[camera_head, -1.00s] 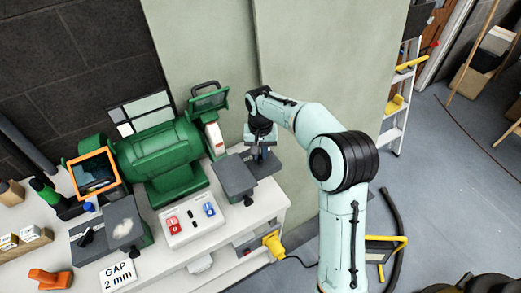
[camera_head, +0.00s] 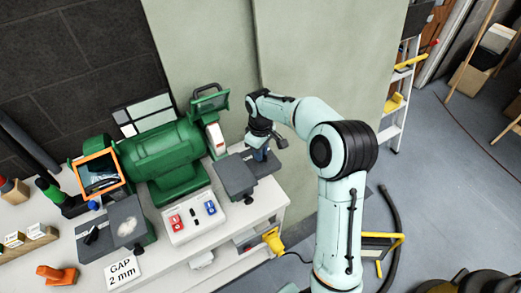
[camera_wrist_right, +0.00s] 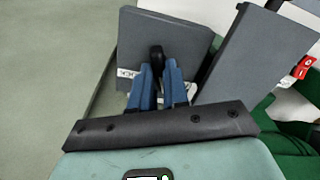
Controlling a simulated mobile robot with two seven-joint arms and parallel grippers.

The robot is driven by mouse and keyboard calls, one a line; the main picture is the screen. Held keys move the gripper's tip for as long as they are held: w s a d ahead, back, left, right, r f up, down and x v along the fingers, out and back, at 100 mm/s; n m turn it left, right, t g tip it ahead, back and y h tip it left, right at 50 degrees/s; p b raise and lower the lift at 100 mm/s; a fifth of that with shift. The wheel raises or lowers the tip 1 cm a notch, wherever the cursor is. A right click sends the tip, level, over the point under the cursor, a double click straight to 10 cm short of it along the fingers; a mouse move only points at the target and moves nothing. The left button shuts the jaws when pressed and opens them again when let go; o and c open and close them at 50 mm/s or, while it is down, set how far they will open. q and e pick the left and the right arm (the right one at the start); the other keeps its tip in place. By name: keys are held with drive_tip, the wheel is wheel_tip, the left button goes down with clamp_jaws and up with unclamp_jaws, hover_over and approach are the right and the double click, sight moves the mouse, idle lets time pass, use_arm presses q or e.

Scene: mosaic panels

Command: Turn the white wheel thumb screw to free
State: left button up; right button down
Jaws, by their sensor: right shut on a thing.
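The white wheel (camera_head: 216,140) sits at the right end of the green bench grinder (camera_head: 163,152). Its grey tool rest (camera_head: 236,175) stands in front of it and also shows in the right wrist view (camera_wrist_right: 262,60). The black thumb screw (camera_wrist_right: 157,54) stands on a dark grey plate (camera_wrist_right: 180,40) with a small marked scale. My right gripper (camera_wrist_right: 158,80) has its blue fingers shut around the screw, whose top shows between the tips. In the head view my right gripper (camera_head: 261,152) is at the bench's right end, hiding the screw. My left gripper is not in view.
A left tool rest (camera_head: 124,222), a switch panel (camera_head: 192,216) and a "GAP 2 mm" card (camera_head: 122,269) are on the bench. An orange clamp-like object (camera_head: 56,275) lies at the front left. The wall is close behind; open floor lies to the right.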

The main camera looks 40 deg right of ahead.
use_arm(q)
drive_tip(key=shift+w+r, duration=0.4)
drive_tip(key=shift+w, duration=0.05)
use_arm(e)
drive_tip(key=shift+n, duration=2)
use_arm(q)
drive_tip(key=shift+p, duration=0.3)
use_arm(e)
drive_tip(key=c, duration=1.1)
unclamp_jaws()
drive_tip(key=shift+r, duration=0.1)
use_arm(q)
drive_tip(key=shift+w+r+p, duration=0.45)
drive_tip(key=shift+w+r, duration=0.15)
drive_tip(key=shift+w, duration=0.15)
use_arm(e)
drive_tip(key=shift+r, duration=6.6)
